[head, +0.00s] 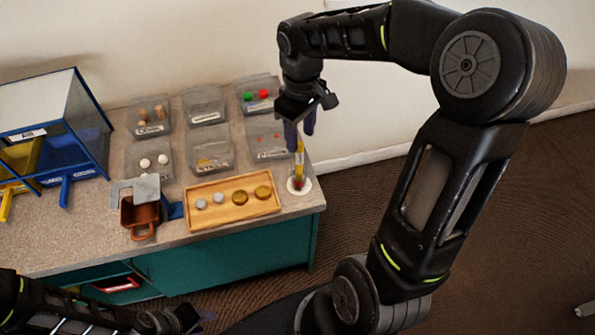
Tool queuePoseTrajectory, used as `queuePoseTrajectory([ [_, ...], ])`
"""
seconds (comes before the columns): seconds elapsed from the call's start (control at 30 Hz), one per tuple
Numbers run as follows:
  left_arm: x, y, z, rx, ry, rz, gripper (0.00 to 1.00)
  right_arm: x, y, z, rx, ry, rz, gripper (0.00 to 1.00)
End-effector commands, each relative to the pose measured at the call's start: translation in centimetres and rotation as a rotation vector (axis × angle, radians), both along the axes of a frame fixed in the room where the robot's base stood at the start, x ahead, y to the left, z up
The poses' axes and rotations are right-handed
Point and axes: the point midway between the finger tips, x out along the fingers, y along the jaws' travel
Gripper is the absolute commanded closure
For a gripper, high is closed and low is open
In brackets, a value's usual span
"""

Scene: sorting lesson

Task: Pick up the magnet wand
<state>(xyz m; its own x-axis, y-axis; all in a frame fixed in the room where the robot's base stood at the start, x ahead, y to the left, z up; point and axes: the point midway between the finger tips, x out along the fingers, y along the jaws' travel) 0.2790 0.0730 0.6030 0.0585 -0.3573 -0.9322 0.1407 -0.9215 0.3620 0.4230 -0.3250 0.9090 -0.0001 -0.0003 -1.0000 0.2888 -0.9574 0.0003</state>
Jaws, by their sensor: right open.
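The magnet wand (300,160), yellow with a reddish lower end, stands about upright on a round white base (307,188) at the counter's right end. My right gripper (300,132) points down just above it, its two dark purple fingers apart. The wand's upper end is at the fingertips; I cannot tell whether it is between them or behind them. My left gripper (203,317) is low at the bottom edge, away from the wand, and its fingers are too dark and small to read.
A wooden tray (232,219) with two grey and two gold discs lies left of the wand. Several clear bins (204,105) stand behind it. A brown mug (141,217) with a grey plate over it and a blue-framed rack (85,130) are at left. The counter's right edge is close to the base.

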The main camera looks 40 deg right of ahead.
Motion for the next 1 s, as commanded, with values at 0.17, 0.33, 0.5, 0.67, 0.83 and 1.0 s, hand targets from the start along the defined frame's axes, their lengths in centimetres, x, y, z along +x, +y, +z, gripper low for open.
queuePoseTrajectory([
  [0.17,0.0,0.0,0.0,0.0,0.0,0.0,0.64,0.0,0.0,-1.1,0.001,0.002,0.0,0.55],
  [0.33,0.0,0.0,0.1,0.0,-0.001,0.0,0.64,0.0,0.1,-2.6,0.001,0.001,0.001,0.55],
  [0.5,0.0,0.0,0.1,0.0,-0.001,0.0,0.64,0.0,0.1,-2.6,0.0,0.0,0.0,0.55],
  [0.67,0.0,0.0,0.1,0.0,-0.001,0.0,0.64,0.0,0.1,-2.9,0.001,0.0,0.0,0.55],
  [0.83,0.0,0.0,0.5,0.0,0.0,0.0,0.64,-0.1,0.3,-4.7,0.002,0.005,-0.001,0.55],
  [1.0,0.0,0.0,0.7,0.0,0.0,0.0,0.64,-0.1,0.4,-7.2,0.001,0.002,0.0,0.55],
])
